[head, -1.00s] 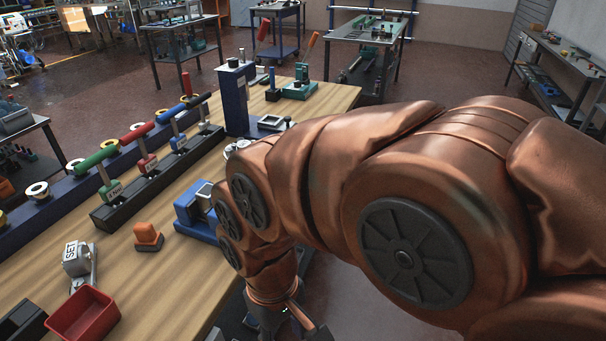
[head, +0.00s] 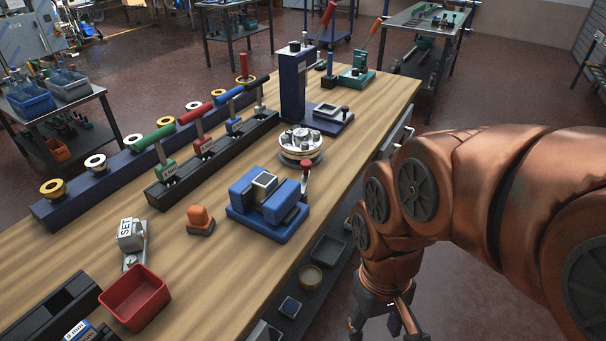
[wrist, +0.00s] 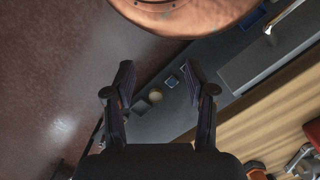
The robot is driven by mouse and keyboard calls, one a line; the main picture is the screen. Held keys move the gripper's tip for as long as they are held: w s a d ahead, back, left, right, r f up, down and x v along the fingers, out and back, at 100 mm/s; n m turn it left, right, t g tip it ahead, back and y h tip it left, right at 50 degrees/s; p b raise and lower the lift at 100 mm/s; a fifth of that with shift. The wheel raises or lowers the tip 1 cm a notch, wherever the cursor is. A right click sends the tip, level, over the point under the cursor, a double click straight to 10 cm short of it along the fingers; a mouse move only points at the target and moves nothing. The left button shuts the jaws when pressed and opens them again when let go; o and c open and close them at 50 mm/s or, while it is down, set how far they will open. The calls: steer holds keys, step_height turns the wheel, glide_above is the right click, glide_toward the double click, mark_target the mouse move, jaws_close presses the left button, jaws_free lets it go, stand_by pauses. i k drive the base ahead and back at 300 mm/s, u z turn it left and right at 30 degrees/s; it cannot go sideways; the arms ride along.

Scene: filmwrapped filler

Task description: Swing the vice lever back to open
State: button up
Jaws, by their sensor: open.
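The blue vice (head: 268,206) sits near the front edge of the wooden bench (head: 228,272), with a grey metal block between its jaws. Its lever, with a red knob (head: 306,164), stands up at the vice's right side. My gripper (head: 386,330) hangs in front of the bench, below its top and to the right of the vice, clear of the lever. In the wrist view my gripper (wrist: 158,78) has its two fingers spread wide with nothing between them. The vice does not show clearly in the wrist view.
A round silver fixture (head: 301,146) stands just behind the vice. Left of it are an orange piece (head: 200,218), a red bin (head: 134,297) and a rack of coloured handles (head: 212,160). A blue press (head: 293,85) stands farther back. Small trays lie on a shelf below.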

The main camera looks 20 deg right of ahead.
mark_target(306, 165)
steer(key=u, duration=2)
steer(key=k, duration=0.8)
steer(key=z, duration=1)
steer(key=i, duration=0.5)
steer(key=u, duration=0.05)
